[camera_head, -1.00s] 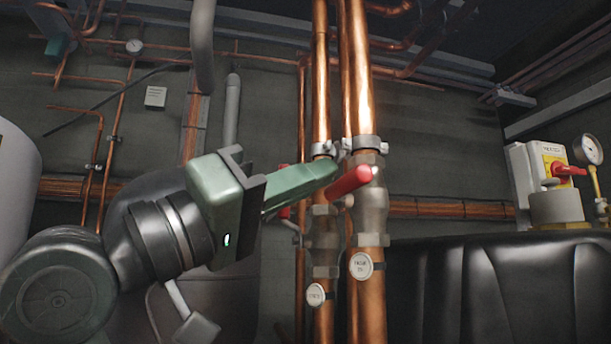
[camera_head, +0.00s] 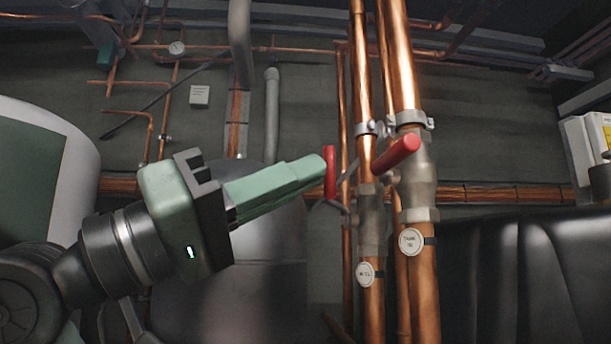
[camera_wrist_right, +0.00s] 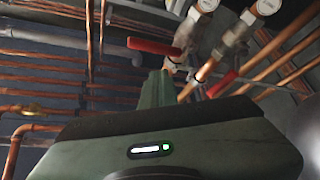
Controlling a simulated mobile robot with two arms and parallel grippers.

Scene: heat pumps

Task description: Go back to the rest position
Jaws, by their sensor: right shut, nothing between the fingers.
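My right gripper (camera_head: 318,167) is shut and empty, with its green fingers together and pointing right. In the head view its tip lies left of the copper pipes, right beside an upright red valve handle (camera_head: 330,172); I cannot tell whether they touch. A second red handle (camera_head: 397,157) sticks out from the nearer valve (camera_head: 417,180). The right wrist view shows the green fingers (camera_wrist_right: 157,88) with one red handle (camera_wrist_right: 153,47) beyond the tip and another (camera_wrist_right: 222,84) to the right. My left gripper is not in view.
Vertical copper pipes (camera_head: 424,290) with round white tags (camera_head: 411,242) stand right of the gripper. A dark padded surface (camera_head: 560,270) fills the lower right. A white rounded tank (camera_head: 75,140) stands at left. A grey cylinder (camera_head: 265,250) is behind the fingers.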

